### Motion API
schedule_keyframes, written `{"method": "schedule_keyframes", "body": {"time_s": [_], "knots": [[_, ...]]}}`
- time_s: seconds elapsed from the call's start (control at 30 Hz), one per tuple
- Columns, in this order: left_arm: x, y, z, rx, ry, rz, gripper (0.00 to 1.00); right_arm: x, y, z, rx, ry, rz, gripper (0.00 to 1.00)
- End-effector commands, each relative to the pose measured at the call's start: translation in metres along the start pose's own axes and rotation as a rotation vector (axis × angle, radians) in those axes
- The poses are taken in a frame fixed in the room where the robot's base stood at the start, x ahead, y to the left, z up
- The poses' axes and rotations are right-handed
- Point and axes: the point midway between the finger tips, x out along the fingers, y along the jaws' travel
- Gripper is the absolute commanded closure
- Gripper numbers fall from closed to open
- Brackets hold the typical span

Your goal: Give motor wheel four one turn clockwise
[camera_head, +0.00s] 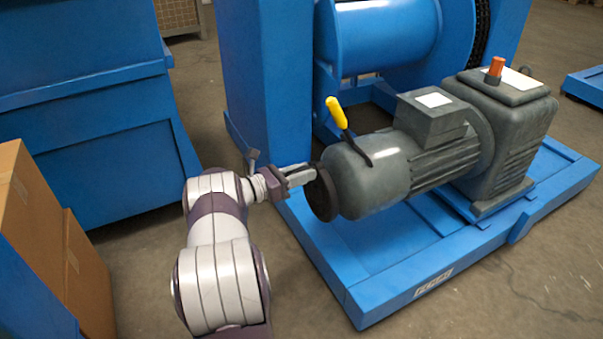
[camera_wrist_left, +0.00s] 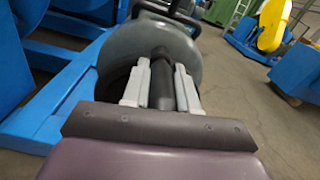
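The motor (camera_head: 385,170) is a dark grey cylinder lying on the blue base frame, with a yellow-handled lever on top. Its dark round handwheel (camera_head: 322,193) is on the end facing my left arm. My left gripper (camera_head: 308,175) is at the handwheel. In the left wrist view, the two light grey fingers (camera_wrist_left: 161,85) stand on either side of a black handle (camera_wrist_left: 162,80), close against it. The grey motor end (camera_wrist_left: 150,50) fills the space behind. The wheel's rim is partly hidden by the fingers. My right gripper is not in view.
The blue base frame (camera_head: 365,292) and a blue upright post (camera_head: 262,80) stand close around the motor. A blue bin (camera_head: 95,110) and cardboard boxes (camera_head: 60,240) are at the left. Grey floor is free at the lower right.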

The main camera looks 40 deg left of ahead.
Motion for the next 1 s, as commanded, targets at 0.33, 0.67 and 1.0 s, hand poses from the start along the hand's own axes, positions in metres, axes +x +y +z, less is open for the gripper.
{"method": "schedule_keyframes", "body": {"time_s": [0.33, 0.67, 1.0], "knots": [[0.000, 0.000, -0.001, -0.002, 0.001, -0.001, 0.47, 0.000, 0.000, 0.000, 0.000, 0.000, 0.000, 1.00], [-0.064, 0.000, 0.006, -0.004, 0.000, 0.004, 0.47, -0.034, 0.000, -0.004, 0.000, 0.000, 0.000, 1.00], [-0.125, -0.001, 0.000, -0.003, 0.001, -0.001, 0.47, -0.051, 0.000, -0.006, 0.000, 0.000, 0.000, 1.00]]}}
